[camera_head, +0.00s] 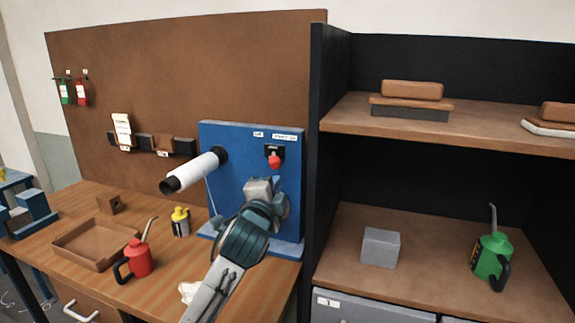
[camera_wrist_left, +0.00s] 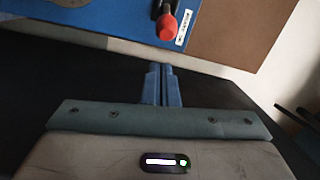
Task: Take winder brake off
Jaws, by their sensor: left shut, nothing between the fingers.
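The winder is a blue upright panel (camera_head: 234,149) on the wooden bench, with a white roll (camera_head: 196,170) on a dark spindle sticking out to the left. A red-knobbed brake lever (camera_head: 274,160) hangs from a dark mount at the panel's upper right, beside white labels. The red knob also shows at the top of the left wrist view (camera_wrist_left: 167,27). My left gripper (camera_wrist_left: 163,68) is shut and empty, its blue fingers together and apart from the knob. In the head view its arm reaches up in front of the panel, below the lever. My right gripper is not in view.
A red oil can (camera_head: 138,258), a yellow-topped can (camera_head: 180,222) and a wooden tray (camera_head: 68,246) stand on the bench left of the panel. A dark shelf divider (camera_head: 316,130) stands close to the panel's right. A green oil can (camera_head: 493,258) is on the shelf.

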